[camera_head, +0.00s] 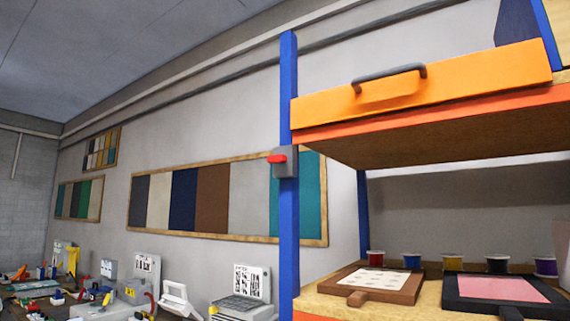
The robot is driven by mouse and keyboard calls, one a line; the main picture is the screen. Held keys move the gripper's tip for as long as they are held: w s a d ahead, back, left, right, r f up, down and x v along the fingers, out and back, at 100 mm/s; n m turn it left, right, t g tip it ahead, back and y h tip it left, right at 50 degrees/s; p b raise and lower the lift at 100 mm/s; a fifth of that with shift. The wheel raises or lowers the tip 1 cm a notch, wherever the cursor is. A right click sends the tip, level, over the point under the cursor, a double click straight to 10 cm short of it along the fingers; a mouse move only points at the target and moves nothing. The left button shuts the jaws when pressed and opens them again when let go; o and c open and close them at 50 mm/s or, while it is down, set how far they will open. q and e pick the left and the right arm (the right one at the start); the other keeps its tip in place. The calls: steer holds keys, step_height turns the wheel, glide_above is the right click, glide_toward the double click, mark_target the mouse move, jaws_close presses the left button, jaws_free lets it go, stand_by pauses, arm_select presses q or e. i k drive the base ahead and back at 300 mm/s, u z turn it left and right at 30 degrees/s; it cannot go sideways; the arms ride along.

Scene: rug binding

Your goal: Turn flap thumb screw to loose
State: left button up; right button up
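An orange flap (455,83) with a dark grey bar handle (389,76) sits at the front of the upper shelf of a blue-posted rack. A small red piece (278,159) sticks out to the left from a grey block (286,166) on the left blue post, below the flap. It lies roughly level and may be the flap thumb screw, but I cannot tell for sure or read its setting. Neither of my grippers is in view.
The lower shelf (320,304) holds a brown-framed board (372,281), a black-framed pink board (505,290) and several small cups (411,262). Benches with machines (240,300) stand at lower left. The space left of the blue post (289,80) looks clear.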

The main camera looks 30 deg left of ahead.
mark_target(281, 159)
steer(key=k, duration=1.05)
steer(key=u, duration=0.8)
steer(key=i, duration=0.7)
steer(key=z, duration=0.15)
